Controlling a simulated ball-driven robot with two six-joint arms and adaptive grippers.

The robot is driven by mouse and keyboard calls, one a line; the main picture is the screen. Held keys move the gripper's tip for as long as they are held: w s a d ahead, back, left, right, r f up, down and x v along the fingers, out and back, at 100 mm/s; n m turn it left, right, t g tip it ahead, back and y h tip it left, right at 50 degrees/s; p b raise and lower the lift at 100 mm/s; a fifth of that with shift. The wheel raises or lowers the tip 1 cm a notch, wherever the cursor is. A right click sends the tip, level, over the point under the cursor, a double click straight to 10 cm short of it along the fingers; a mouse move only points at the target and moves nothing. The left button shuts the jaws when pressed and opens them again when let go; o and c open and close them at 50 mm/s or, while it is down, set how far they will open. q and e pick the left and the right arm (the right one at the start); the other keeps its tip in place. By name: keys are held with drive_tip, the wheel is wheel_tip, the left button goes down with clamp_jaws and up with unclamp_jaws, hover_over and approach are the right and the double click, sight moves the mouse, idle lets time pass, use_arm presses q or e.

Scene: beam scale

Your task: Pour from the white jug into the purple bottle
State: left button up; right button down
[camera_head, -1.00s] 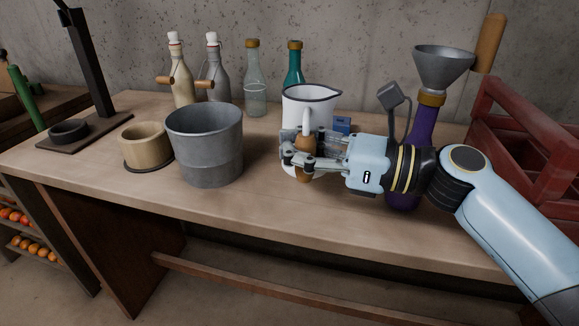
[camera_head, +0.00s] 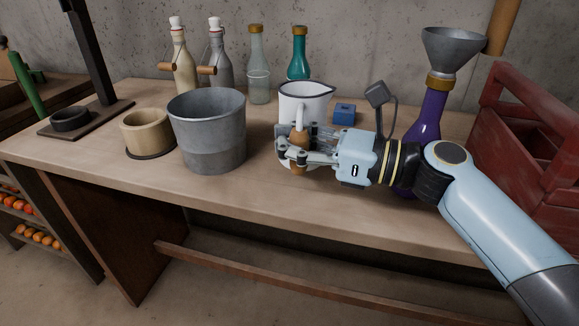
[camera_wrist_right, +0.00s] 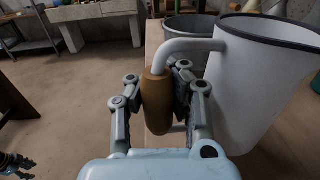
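The white jug (camera_head: 288,108) with a dark rim stands about upright near the middle of the bench in the head view. My right gripper (camera_head: 299,152) is shut on its wooden handle grip. In the right wrist view the fingers (camera_wrist_right: 157,97) close on both sides of the brown grip, with the jug (camera_wrist_right: 250,85) to the right. I cannot tell whether the jug's base touches the bench. The purple bottle (camera_head: 427,116) stands upright to the right, behind my right arm, which hides its lower part. A grey funnel (camera_head: 453,54) sits in its neck.
A grey metal bucket (camera_head: 208,135) stands left of the jug, with a wooden cup (camera_head: 147,130) beyond it. Several bottles line the back. A small blue box (camera_head: 344,114) lies behind the gripper. A red wooden crate (camera_head: 530,145) stands at right. The front bench strip is clear.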

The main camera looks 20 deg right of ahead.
wheel_tip(320, 180, down, 4)
drive_tip(key=shift+r, duration=0.15)
use_arm(q)
drive_tip(key=shift+s+f, duration=0.25)
drive_tip(key=shift+s, duration=0.65)
use_arm(e)
drive_tip(key=c, duration=2)
unclamp_jaws()
drive_tip(key=shift+c, duration=0.2)
use_arm(q)
drive_tip(key=shift+w, duration=0.15)
use_arm(e)
drive_tip(key=o, duration=0.7)
drive_tip(key=shift+c, duration=0.2)
